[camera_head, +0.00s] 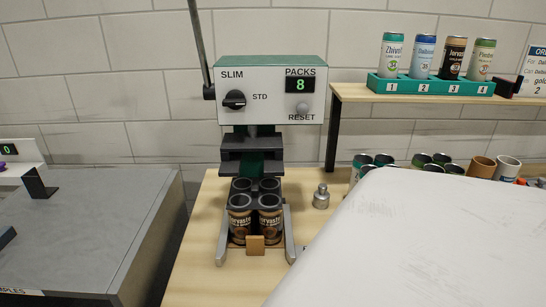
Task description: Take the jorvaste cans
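Several jorvaste cans (240,222) stand upright in a tight block under the press head of the machine. The front ones are brown and dark with white "Jorvaste" lettering; the back ones show mostly their dark, open-looking tops. Grey rails (289,235) flank the block left and right, and a small tan block (255,245) is at its front. Another Jorvaste can (453,58), dark brown, stands in slot 3 of the teal rack (430,87). My gripper is not in view.
The machine (271,90) has a SLIM/STD knob, a counter reading 8 and a lever at left. A metal weight (321,197) stands right of the cans. A large white surface (420,250) hides the lower right. More cans (384,160) stand behind it. A grey bench (85,230) is at left.

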